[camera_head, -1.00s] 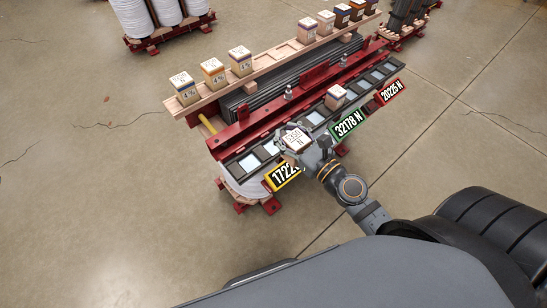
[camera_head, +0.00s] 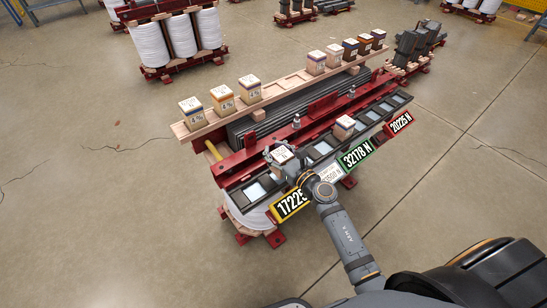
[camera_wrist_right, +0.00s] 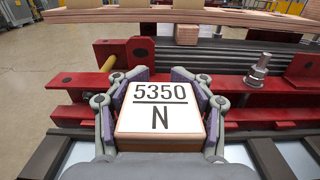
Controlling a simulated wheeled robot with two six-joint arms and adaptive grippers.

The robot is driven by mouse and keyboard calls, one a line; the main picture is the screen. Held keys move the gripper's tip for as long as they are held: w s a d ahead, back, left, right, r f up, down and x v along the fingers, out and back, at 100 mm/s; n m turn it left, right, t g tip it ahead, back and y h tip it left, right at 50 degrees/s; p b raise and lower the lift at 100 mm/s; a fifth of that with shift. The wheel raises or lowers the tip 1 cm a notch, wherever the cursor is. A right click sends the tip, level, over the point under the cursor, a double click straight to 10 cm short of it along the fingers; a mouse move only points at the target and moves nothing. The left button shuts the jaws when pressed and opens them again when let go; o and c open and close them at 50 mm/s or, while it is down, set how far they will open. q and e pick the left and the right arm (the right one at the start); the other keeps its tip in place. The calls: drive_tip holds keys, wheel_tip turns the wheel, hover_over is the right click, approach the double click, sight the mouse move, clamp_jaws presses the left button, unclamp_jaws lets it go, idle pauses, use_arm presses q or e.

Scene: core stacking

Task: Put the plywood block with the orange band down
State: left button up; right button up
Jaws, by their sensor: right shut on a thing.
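My right gripper (camera_head: 283,160) is shut on a plywood block (camera_head: 282,154) over the near row of dark pads. In the right wrist view the block (camera_wrist_right: 157,108) is upright between both fingers (camera_wrist_right: 160,120), its white top label reading "5350 N". Its orange band cannot be made out; the fingers and the steep view hide most of its sides. Whether its underside touches a pad is hidden. The pad row (camera_head: 310,153) has pale square plates along the front of the red frame. My left gripper is not in view.
Another block (camera_head: 344,127) stands farther right on the pad row. Several labelled blocks, such as one with a yellow-orange band (camera_head: 223,100), stand on the wooden shelf (camera_head: 285,87) behind, with a gap mid-shelf. Number displays, including a yellow one (camera_head: 290,205), line the front edge.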

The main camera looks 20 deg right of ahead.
drive_tip(key=f, duration=0.1)
drive_tip(key=f+b, duration=0.2)
drive_tip(key=shift+w+f, duration=0.15)
drive_tip(key=shift+w, duration=0.15)
drive_tip(key=shift+f, duration=0.25)
drive_tip(key=shift+w, duration=0.1)
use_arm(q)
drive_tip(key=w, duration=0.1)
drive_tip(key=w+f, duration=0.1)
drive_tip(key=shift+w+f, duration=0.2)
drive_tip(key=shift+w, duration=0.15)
use_arm(e)
drive_tip(key=shift+f+b, duration=0.1)
drive_tip(key=shift+b, duration=0.2)
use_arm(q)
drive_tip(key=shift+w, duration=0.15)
use_arm(e)
drive_tip(key=o, duration=1.5)
